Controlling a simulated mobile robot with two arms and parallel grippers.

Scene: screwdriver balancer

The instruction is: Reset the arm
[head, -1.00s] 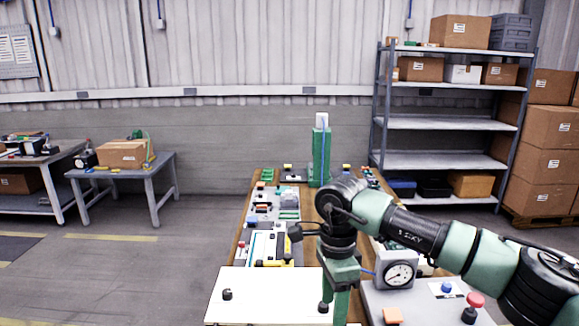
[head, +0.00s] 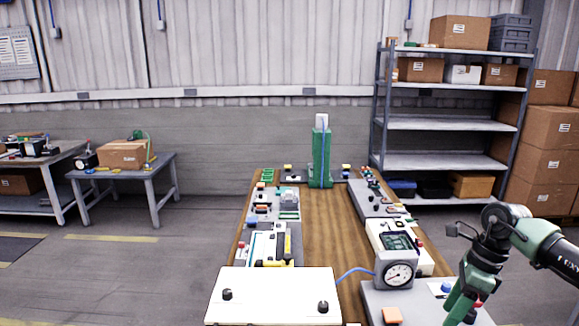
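My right arm enters from the right edge, with its green and black wrist bent downward. The green gripper (head: 463,301) hangs over the right front of the workbench, in front of the grey panel with the red button. Its fingertips are too unclear to tell open from shut, and I see nothing held in it. My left gripper is out of view. The wooden workbench (head: 332,222) runs away from me, with a green post (head: 320,158) at its far end.
A white box (head: 272,291) with black knobs stands at the front left. A dial gauge (head: 397,273) stands right of centre, near a blue button (head: 446,287). Several devices line both bench sides. The bench's central wooden strip is clear. A shelf (head: 446,123) stands behind right.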

